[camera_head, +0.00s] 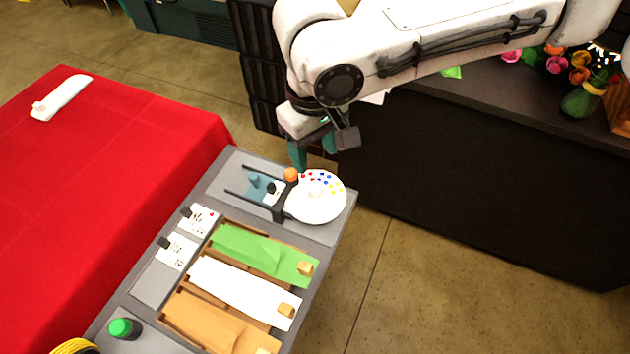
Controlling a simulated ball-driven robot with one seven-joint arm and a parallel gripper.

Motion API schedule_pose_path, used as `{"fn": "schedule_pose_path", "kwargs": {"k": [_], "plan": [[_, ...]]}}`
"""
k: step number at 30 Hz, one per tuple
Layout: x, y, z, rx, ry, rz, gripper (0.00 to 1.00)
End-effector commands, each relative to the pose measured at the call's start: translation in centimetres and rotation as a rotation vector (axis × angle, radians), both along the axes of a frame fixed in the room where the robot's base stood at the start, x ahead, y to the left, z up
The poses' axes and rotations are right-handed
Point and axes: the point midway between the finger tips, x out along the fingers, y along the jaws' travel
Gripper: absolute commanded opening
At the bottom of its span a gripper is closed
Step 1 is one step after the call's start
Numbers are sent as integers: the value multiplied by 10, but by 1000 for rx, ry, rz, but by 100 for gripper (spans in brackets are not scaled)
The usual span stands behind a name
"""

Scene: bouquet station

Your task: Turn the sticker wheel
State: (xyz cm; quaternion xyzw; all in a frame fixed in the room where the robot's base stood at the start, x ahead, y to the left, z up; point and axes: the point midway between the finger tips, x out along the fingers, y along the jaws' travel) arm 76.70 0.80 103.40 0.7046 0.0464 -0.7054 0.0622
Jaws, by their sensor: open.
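The sticker wheel (322,208) is a white round disc with small coloured dots along its far and right side. It sits at the far right end of the grey station top, beside a dark bracket (279,207) and an orange knob (291,175). My gripper (312,158) has teal fingers and points down just beyond the wheel's far edge in the picture. The fingers are apart with nothing visible between them. The wheel looks clear of the fingers, but their exact height above it cannot be told.
Green (247,247), white (235,285) and orange (205,323) sheets lie in wooden trays nearer me. Printed cards (176,251) and a green-capped jar (121,328) are at left. A red-covered table (110,170) adjoins. A dark counter (470,170) with flowers stands at right; floor between is clear.

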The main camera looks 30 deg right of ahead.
Motion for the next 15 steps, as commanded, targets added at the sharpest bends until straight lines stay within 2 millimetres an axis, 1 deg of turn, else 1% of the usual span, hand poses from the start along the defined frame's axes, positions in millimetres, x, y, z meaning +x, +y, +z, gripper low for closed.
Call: {"fn": "schedule_pose_path", "kwargs": {"k": [5, 12, 15], "plan": [[0, 0, -23, 0, 1, 2, 57], [0, 0, -67, 0, 1, 2, 57], [0, 0, -82, 0, -1, 4, 57]]}}
